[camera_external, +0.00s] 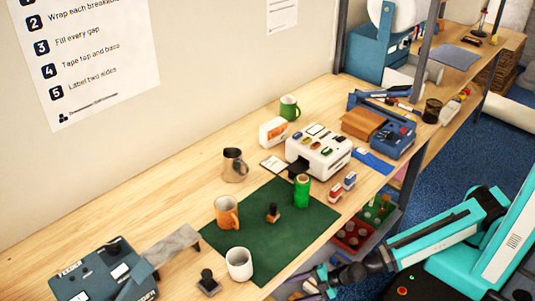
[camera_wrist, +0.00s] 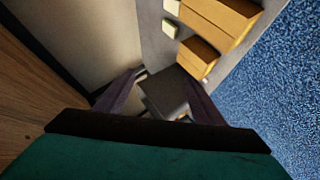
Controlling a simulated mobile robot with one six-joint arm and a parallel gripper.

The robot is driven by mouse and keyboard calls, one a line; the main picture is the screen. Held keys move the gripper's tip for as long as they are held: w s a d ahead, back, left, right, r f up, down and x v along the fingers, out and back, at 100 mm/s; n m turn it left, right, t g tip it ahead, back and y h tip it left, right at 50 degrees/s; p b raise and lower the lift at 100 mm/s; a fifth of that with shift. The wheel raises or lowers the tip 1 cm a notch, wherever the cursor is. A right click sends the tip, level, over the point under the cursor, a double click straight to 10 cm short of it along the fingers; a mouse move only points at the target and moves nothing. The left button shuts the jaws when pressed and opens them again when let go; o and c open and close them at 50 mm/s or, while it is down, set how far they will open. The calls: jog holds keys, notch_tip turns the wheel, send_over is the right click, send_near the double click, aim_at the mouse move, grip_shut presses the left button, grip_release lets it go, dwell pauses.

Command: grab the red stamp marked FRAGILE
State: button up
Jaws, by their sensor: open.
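My gripper (camera_external: 318,283) is low at the front edge of the bench, below and to the right of the green mat. In the wrist view its two fingers (camera_wrist: 160,98) are spread apart, with a dark block seen between and beyond them; no contact shows. A stamp with a brown handle (camera_external: 272,213) stands on the green mat (camera_external: 262,255). A dark stamp (camera_external: 208,282) stands left of the white mug. No FRAGILE marking is readable, so I cannot tell which is the red stamp.
An orange mug (camera_external: 227,212), a white mug (camera_external: 239,264) and a green bottle (camera_external: 302,191) stand on or by the mat. A white machine (camera_external: 318,152) is behind. Bins (camera_external: 352,234) sit below the bench edge near my arm. Bare wood lies left of the mat.

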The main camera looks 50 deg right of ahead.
jog(key=s+a+r+n+g+y+b, duration=0.1)
jog(key=s+a+r+n+y+b, duration=0.25)
jog(key=s+a, duration=0.45)
jog(key=s+a+r+n+g+y+b, duration=0.2)
jog(key=s+a+r+n+y+b, duration=0.15)
jog(key=s+a, duration=0.55)
jog(key=s+a+r+t+y+b, duration=0.1)
jog(key=s+a+r+b, duration=0.15)
jog(key=r, duration=0.25)
jog(key=s+a+r+b, duration=0.1)
jog(key=s+r+b, duration=0.15)
jog(key=r, duration=0.35)
jog(key=w+d+r+m+t+h+b, duration=0.7)
jog(key=w+d+r+m+t+b, duration=0.4)
jog(key=d+r+m, duration=0.4)
jog(key=w+d+r+m+h+b, duration=0.1)
jog(key=d+m+h, duration=0.5)
jog(key=d, duration=0.7)
jog(key=w+d+r+m+h+b, duration=0.2)
jog(key=d+m+h+b, duration=0.3)
jog(key=d, duration=0.8)
jog(key=w+m+h, duration=0.1)
jog(key=m, duration=0.2)
jog(key=shift+w+r+m+g, duration=0.2)
jog(key=shift+w+m+g, duration=0.1)
jog(key=shift+g, duration=0.1)
